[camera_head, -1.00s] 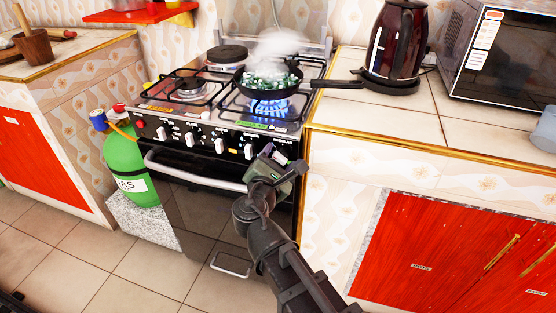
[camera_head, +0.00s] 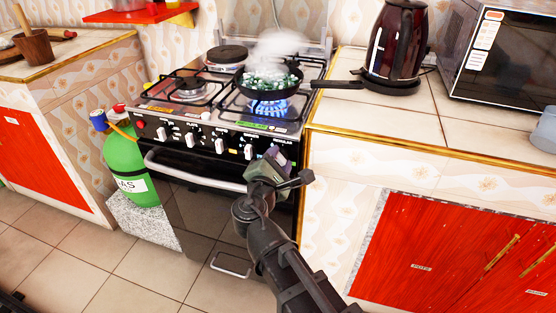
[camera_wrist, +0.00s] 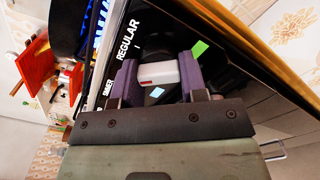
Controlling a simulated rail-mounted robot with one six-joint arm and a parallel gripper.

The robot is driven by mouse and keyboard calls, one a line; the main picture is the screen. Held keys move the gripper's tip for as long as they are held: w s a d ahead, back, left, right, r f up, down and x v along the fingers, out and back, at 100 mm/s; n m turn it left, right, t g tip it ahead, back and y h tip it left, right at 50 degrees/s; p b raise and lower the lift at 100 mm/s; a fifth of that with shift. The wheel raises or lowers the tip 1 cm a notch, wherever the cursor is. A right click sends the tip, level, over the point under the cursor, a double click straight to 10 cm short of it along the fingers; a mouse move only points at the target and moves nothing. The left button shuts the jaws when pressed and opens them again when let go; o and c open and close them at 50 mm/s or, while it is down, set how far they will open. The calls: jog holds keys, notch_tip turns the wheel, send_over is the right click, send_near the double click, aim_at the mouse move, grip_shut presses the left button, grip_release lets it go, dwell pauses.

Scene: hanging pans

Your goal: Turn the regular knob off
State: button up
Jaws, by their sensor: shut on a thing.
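The white regular knob (camera_wrist: 162,74) is between my gripper's two purple fingers in the wrist view, beside the "REGULAR" label on the black panel. My gripper (camera_head: 275,157) is shut on the knob at the right end of the stove front. In the head view the gripper hides this knob. The stove (camera_head: 215,120) has several other white knobs in a row to the left. A blue flame (camera_head: 272,106) burns under the pan (camera_head: 268,84) on the right front burner. The pan holds green and white food and steams.
The oven handle (camera_head: 190,172) runs across the stove front, left of my gripper. The tiled counter (camera_head: 385,115) with a kettle (camera_head: 397,45) and microwave (camera_head: 505,50) is to the right. A green gas cylinder (camera_head: 125,165) stands at the left.

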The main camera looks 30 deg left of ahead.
jog(key=m, duration=0.4)
jog(key=shift+r+m, duration=0.1)
jog(key=shift+m, duration=1.8)
jog(key=o, duration=0.9)
jog(key=v, duration=1)
jog(key=shift+s+d+r, duration=0.1)
jog(key=shift+s, duration=0.3)
